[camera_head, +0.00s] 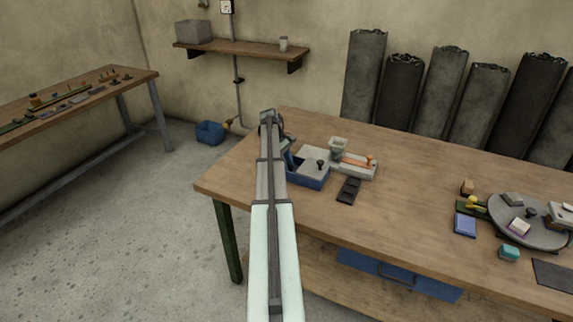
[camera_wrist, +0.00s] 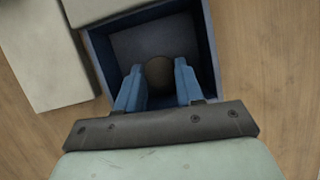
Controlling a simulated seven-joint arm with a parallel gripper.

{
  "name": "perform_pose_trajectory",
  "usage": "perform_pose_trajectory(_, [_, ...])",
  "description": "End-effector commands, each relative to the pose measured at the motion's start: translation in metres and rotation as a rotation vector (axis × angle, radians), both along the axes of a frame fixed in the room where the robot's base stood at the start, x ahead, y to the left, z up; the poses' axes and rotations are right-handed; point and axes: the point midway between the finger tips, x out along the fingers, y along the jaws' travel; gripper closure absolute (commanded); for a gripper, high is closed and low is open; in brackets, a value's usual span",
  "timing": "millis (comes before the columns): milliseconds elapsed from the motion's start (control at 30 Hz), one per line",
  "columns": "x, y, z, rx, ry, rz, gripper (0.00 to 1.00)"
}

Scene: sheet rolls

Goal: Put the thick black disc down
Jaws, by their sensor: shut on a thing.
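My gripper (camera_wrist: 158,80) points down into an open blue box (camera_wrist: 207,40) in the wrist view. Its two blue fingers are shut on a round, dark brownish thing (camera_wrist: 159,70), which seems to be the thick black disc. The fingers hide its sides, and I cannot tell whether it touches the box floor (camera_wrist: 150,38). In the head view the blue box (camera_head: 308,181) stands on the workbench (camera_head: 400,222), at the end of my arm. There my gripper (camera_head: 290,163) is mostly hidden by the arm, and I cannot make out the disc.
Pale blocks (camera_wrist: 35,55) lie close to the box's left in the wrist view.

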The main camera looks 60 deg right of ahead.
Motion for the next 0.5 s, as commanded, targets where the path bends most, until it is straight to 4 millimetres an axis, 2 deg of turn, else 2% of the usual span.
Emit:
perform_pose_trajectory(367, [0.0000,0.0000,-0.0030,0.000,0.000,0.000,0.92])
perform_pose_trajectory(400, [0.0000,-0.0001,-0.0028,0.000,0.000,0.000,0.60])
perform_pose_trajectory(500, [0.0000,-0.0001,-0.0026,0.000,0.000,0.000,0.51])
